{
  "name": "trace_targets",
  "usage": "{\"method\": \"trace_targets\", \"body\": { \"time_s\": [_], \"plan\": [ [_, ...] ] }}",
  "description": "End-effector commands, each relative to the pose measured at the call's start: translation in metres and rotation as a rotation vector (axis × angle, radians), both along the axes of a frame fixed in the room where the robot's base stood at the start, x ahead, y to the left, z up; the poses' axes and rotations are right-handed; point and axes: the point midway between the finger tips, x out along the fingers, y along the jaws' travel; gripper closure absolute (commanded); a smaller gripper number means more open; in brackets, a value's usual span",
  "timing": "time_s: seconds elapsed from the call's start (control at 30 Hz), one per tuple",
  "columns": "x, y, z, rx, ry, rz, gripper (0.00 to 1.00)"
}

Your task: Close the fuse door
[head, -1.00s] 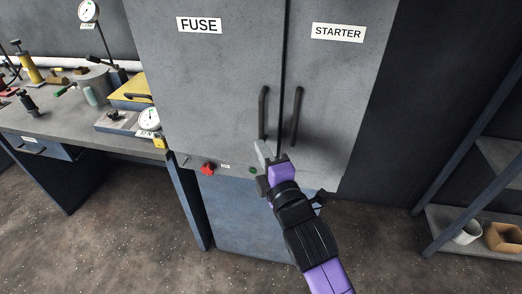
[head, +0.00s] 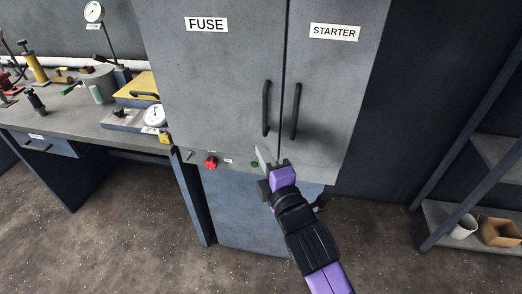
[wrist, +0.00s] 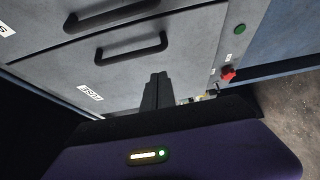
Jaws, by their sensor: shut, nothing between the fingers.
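The grey fuse door (head: 212,75), labelled FUSE, is the left door of the cabinet. It looks flush or nearly flush with the starter door (head: 330,85) on its right, with a thin dark seam between them. The fuse door's black handle (head: 266,108) stands just left of the seam. My gripper (head: 263,155) is shut and empty in front of the door's lower right corner, below the handle. In the wrist view the shut fingers (wrist: 157,90) point at the fuse door (wrist: 120,75), near its handle (wrist: 130,48). I cannot tell whether the fingertips touch the door.
A red knob (head: 211,163) and a green button (head: 255,164) sit on the panel below the doors. A workbench (head: 80,125) with gauges and tools stands at left. A shelf (head: 450,215) with a mug and a box stands at right.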

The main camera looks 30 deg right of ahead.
Motion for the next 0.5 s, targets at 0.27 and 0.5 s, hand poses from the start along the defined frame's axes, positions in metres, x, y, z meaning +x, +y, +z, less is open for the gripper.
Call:
{"method": "trace_targets", "body": {
  "time_s": [0.27, 0.5],
  "plan": [
    [-0.04, 0.005, -0.002, 0.0, 0.002, 0.002, 1.0],
    [-0.071, 0.009, -0.001, 0.0, 0.001, 0.002, 1.0]
  ]
}}
